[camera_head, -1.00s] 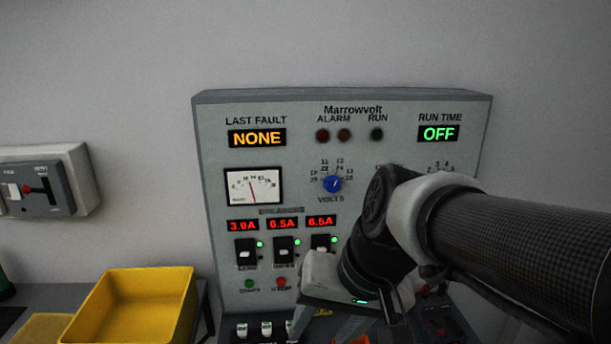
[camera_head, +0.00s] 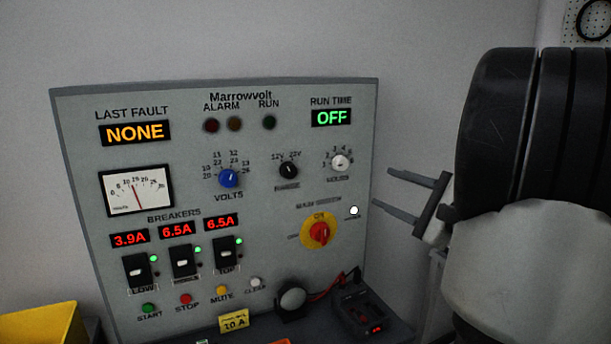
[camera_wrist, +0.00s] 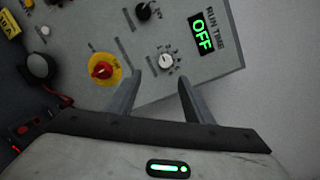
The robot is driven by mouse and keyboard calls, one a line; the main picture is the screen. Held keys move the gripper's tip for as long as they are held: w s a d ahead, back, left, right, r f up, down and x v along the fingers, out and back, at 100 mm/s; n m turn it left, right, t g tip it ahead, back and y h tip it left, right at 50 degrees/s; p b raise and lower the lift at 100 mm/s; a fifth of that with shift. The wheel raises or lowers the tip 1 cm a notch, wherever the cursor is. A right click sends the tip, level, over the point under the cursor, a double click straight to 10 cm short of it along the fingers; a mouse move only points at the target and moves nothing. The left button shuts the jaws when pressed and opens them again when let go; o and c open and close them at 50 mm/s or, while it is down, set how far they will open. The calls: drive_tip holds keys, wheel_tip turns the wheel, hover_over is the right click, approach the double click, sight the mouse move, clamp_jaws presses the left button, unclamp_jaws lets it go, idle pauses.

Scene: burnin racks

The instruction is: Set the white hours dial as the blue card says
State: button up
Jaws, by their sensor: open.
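The white hours dial (camera_head: 340,162) is on the upper right of the grey panel, below the green RUN TIME display (camera_head: 332,118) reading OFF. The dial also shows in the wrist view (camera_wrist: 166,61), beyond the fingertips and between their lines. My gripper (camera_head: 382,188) is open and empty, to the right of the panel, with its fingers pointing left towards it. In the wrist view my gripper (camera_wrist: 160,80) has its two fingers wide apart, with a gap between them and the dial. No blue card is visible in these frames.
A red rotary switch on a yellow disc (camera_head: 319,232) lies below the dial. A black range knob (camera_head: 288,170) and blue volts knob (camera_head: 228,178) are left of it. A black device with red leads (camera_head: 370,314) sits below. A yellow bin (camera_head: 40,325) is far left.

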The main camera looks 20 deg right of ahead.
drive_tip(key=d, duration=0.2)
drive_tip(key=p, duration=0.2)
approach(344, 165)
drive_tip(key=shift+h, duration=0.3)
drive_tip(key=w, duration=0.5)
drive_tip(key=w+a, duration=0.1)
drive_tip(key=w, duration=0.2)
drive_tip(key=shift+f, duration=0.1)
drive_tip(key=c, duration=1)
drive_tip(key=shift+c, duration=0.2)
